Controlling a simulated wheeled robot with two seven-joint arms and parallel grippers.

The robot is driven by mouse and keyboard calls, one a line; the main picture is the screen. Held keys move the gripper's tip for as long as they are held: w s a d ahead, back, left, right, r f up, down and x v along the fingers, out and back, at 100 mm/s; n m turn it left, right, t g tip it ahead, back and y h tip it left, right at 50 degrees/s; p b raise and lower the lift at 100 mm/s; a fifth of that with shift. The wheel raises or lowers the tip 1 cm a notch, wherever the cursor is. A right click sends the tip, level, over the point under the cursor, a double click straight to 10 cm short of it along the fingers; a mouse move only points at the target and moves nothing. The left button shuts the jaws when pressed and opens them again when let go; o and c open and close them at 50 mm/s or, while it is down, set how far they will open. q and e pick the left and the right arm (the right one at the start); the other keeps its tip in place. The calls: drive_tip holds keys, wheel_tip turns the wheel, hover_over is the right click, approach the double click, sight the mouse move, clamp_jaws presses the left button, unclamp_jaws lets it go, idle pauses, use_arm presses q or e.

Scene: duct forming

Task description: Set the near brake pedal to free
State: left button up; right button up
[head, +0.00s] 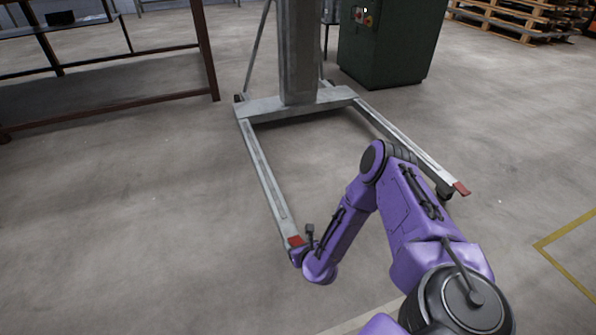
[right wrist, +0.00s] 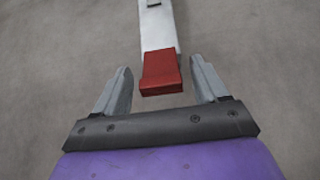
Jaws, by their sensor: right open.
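The near brake pedal (head: 295,241) is a small red block at the front end of the left leg of a grey lifting stand (head: 262,170). My right gripper (head: 299,253) is right at it, and the wrist partly covers that spot in the head view. In the right wrist view the red pedal (right wrist: 160,73) lies between the two fingers of my open right gripper (right wrist: 161,66), with a gap on each side. I cannot tell the pedal's setting from its tilt. A second red pedal (head: 461,188) sits at the end of the right leg. My left gripper is out of view.
A dark green cabinet (head: 385,45) with buttons stands behind the stand. A brown-framed metal table (head: 130,51) is at the back left, and wooden pallets (head: 520,16) are at the back right. The concrete floor left of the stand is clear.

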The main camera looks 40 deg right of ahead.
drive_tip(key=p+v, duration=0.2)
drive_tip(key=v, duration=0.6)
drive_tip(key=shift+p, duration=0.35)
drive_tip(key=shift+s, duration=0.15)
